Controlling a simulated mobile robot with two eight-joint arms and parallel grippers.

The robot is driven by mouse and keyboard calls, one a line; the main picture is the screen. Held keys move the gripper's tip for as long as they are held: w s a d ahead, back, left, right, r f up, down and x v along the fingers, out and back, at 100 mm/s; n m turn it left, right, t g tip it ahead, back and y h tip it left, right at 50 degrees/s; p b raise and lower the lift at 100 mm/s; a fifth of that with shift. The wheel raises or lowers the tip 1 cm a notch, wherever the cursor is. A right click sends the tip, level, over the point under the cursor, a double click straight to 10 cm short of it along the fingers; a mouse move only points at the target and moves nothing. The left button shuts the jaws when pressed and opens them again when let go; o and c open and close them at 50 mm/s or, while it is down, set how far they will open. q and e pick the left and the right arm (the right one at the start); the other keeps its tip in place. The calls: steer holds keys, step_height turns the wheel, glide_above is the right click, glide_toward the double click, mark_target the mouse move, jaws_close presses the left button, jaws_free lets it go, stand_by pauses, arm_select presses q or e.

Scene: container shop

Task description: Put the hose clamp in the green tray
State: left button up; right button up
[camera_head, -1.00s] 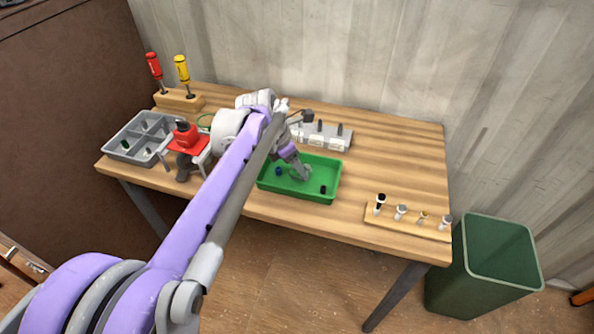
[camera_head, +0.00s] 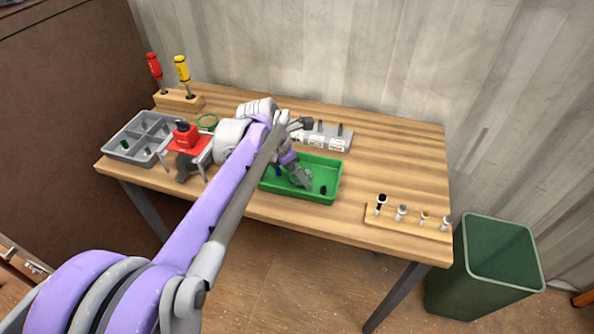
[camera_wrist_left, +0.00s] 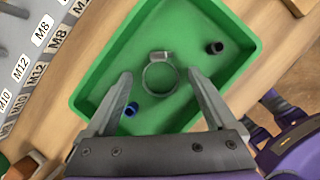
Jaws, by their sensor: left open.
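The green tray (camera_head: 325,194) stands near the front middle of the table and also fills the middle of the left wrist view (camera_wrist_left: 115,78). The hose clamp (camera_wrist_left: 146,78) is a metal ring with a screw housing, seen inside the tray's outline in the left wrist view. My left gripper (camera_wrist_left: 160,80) is open, its two fingers on either side of the clamp and apart from it. In the head view my left gripper (camera_head: 304,183) is low over the tray, and the clamp is hard to make out there. My right gripper is not in view.
A blue piece (camera_wrist_left: 131,109) and a black piece (camera_wrist_left: 215,48) lie in the tray. A labelled grey rack (camera_head: 328,137) stands behind it. A red-topped stand (camera_head: 187,142) and grey compartment box (camera_head: 138,137) are left. A wooden holder (camera_head: 405,220) is right.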

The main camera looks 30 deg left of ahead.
arm_select(q)
steer(key=p+v, duration=0.1)
steer(key=v, duration=1.1)
steer(key=s+d+f+m, duration=0.4)
steer(key=s+f+m, duration=0.2)
steer(key=m, duration=0.4)
steer(key=s+d+f+m+y, duration=0.1)
steer(key=s+d+f+m, duration=0.4)
steer(key=m, duration=0.5)
steer(key=s+d+f+m+t+y, duration=0.1)
steer(key=s+d+f+m, duration=0.3)
steer(key=m, duration=0.6)
step_height(320, 180, down, 3)
steer(key=s, duration=0.2)
steer(key=shift+s+d, duration=0.15)
steer(key=shift+s, duration=0.25)
steer(key=shift+f, duration=0.1)
